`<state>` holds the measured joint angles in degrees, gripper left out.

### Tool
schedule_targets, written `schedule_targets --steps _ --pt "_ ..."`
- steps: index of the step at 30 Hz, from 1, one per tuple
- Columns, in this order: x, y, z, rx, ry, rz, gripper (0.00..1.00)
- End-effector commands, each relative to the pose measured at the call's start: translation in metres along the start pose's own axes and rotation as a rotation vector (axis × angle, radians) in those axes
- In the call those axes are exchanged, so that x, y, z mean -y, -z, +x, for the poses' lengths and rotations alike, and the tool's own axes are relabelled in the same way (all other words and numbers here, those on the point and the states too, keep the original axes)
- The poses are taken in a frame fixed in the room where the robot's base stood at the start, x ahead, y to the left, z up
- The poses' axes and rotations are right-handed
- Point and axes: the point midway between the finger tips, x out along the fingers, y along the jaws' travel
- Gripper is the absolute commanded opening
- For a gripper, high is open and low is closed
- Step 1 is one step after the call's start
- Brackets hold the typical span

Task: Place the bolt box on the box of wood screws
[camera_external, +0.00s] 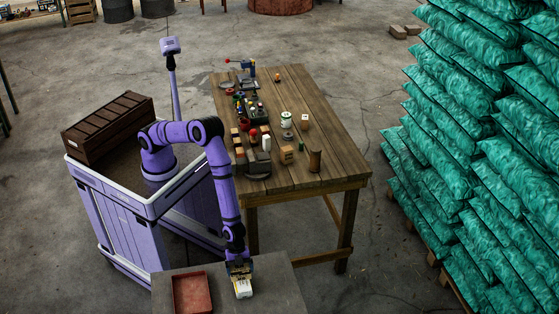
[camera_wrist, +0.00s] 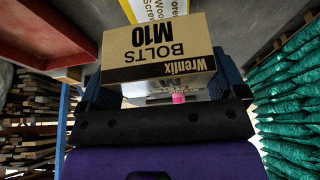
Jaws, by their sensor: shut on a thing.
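The box of wood screws (camera_wrist: 155,9) is white and yellow, partly hidden behind the bolt box at the top of the wrist view. In the external view the box of wood screws (camera_external: 243,289) shows just in front of my gripper. I cannot tell whether the two boxes touch.
A red tray (camera_external: 192,293) lies on the grey table (camera_external: 275,285), left of my gripper. A wooden workbench (camera_external: 330,150) with many small items stands behind. Stacked green sacks (camera_external: 480,180) stand at the right. The grey table is bare to the right of the gripper.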

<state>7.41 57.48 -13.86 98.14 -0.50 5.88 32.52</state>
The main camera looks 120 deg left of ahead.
Motion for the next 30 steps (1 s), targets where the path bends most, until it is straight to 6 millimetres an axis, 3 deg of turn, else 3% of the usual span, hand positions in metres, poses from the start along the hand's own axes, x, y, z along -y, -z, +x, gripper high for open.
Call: schedule_targets --steps 2,9,21,22,23,30 --pt "0.003 0.007 0.003 -0.003 0.002 0.001 0.53" --pt "0.003 -0.007 0.033 -0.001 0.001 -0.002 0.53" --pt "0.003 -0.009 0.037 -0.002 0.002 -0.001 0.53" --pt "0.003 -0.010 0.037 -0.001 0.001 -0.001 0.93" --pt "0.003 -0.009 0.037 -0.001 0.001 -0.001 0.99" --pt "0.003 -0.009 0.036 -0.001 0.001 -0.001 1.00"
